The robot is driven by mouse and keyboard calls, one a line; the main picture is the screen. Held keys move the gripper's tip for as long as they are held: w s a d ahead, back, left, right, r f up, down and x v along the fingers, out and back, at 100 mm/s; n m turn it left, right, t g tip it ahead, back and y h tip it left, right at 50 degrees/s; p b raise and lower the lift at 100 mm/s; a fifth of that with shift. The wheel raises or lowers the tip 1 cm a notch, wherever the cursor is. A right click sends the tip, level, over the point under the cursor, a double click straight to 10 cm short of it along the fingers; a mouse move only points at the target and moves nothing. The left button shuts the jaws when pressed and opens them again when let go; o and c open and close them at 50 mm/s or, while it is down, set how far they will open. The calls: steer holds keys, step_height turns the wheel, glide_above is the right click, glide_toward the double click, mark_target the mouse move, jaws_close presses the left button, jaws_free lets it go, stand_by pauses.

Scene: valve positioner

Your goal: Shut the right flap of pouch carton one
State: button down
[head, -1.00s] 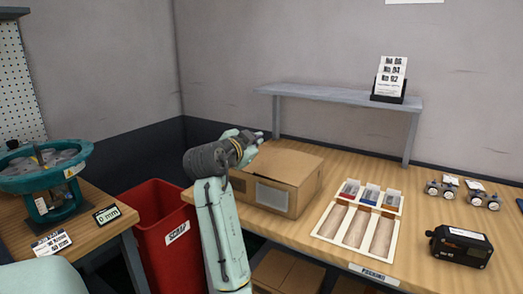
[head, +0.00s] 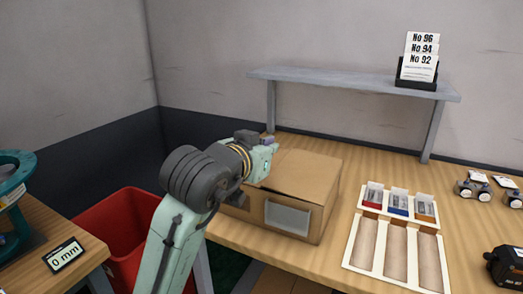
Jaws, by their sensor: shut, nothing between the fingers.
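A brown cardboard carton (head: 306,176) stands on the wooden packing bench in the head view, left of the white tray. Its top looks mostly covered, and its front carries a pale label panel (head: 287,217). No carton number is readable. My gripper (head: 270,148) is at the carton's back left top edge, with its fingers shut and empty. My arm hides the carton's left side and part of its top. I cannot tell whether the fingers touch a flap.
A white tray (head: 381,264) with long wooden slots and several small packets lies right of the carton. A grey shelf (head: 355,82) holding a card stand (head: 417,66) spans the back. A red bin (head: 119,236) stands left of the bench. Small devices lie at the far right.

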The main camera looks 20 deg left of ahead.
steer(key=p, duration=0.2)
glide_above(289, 160)
steer(key=f+v, duration=0.1)
steer(key=v, duration=0.3)
steer(key=shift+s+d+f, duration=0.1)
steer(key=shift+s+f, duration=0.1)
steer(key=shift+f, duration=0.3)
steer(key=shift+s+d+f, duration=0.1)
steer(key=shift+s+f, duration=0.05)
steer(key=shift+f, duration=0.4)
steer(key=f, duration=0.3)
steer(key=shift+a+f+p, duration=0.2)
steer(key=shift+a+p, duration=0.05)
steer(key=shift+p, duration=0.15)
steer(key=shift+f, duration=0.4)
step_height(289, 160, down, 2)
steer(key=shift+f+n+h+b, duration=0.1)
steer(key=shift+n+h+b, duration=0.2)
steer(key=shift+b, duration=0.3)
